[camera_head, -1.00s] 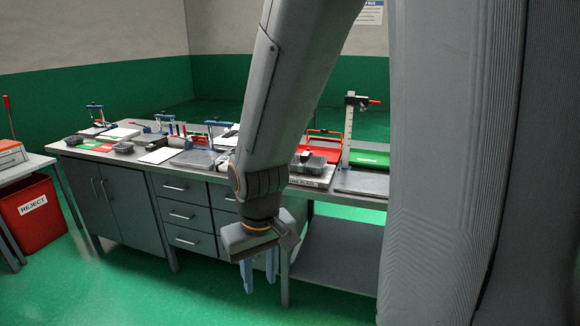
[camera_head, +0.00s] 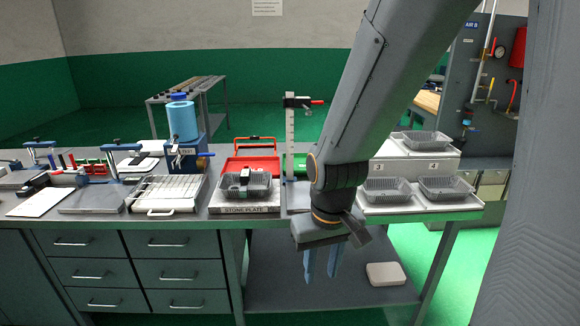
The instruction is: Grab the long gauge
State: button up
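My gripper (camera_head: 321,268) hangs in front of the bench with its two blue fingers pointing down. The fingers are apart with nothing between them. A tall upright gauge stand (camera_head: 290,135) with a pale column, a dark head and a red-tipped arm is on the bench, left of my arm. It is the longest gauge-like thing in view, but I cannot tell surely that it is the long gauge. Its lower right side is close behind my arm in the picture.
A foil tray (camera_head: 258,187) sits on the stone plate (camera_head: 236,210). More foil trays stand on a pale stepped stand (camera_head: 405,206) at right. A red tray (camera_head: 250,165), a blue bottle (camera_head: 182,120) and a wire rack (camera_head: 165,193) are nearby. A lower shelf (camera_head: 290,290) holds a pale block (camera_head: 385,274).

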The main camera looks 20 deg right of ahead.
aim_at(245, 176)
jog(key=z, duration=0.3)
jog(key=i, duration=1.45)
jog(key=u, duration=0.1)
